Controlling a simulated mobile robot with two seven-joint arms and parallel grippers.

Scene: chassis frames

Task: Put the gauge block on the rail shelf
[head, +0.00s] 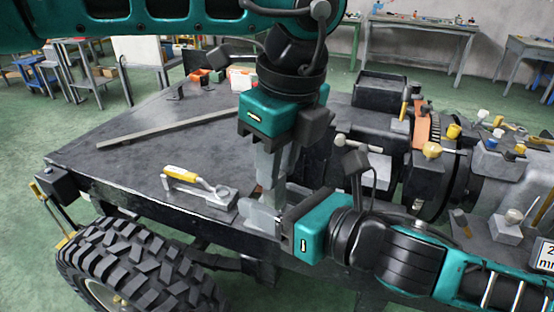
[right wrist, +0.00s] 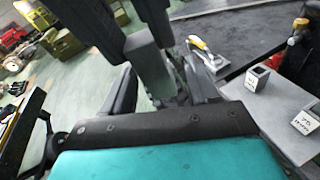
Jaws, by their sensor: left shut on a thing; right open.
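My left gripper (head: 271,185) points down over the front edge of the dark deck, its fingers shut on a grey piece, taken as the gauge block (head: 269,203). The fingers largely hide the piece, so its outline is unclear. My right gripper (head: 272,208) comes in from the right, open, its fingers close around the lower end of the left fingers. Contact cannot be told. The right wrist view shows the left gripper's fingers (right wrist: 148,55) between the right gripper's spread fingers. A pale grey shelf (right wrist: 262,116), likely the rail shelf, lies at the right there, with labelled pieces on it.
Dark machinery (head: 430,170) with knobs crowds the right. A large tyre (head: 140,270) stands below the front edge.

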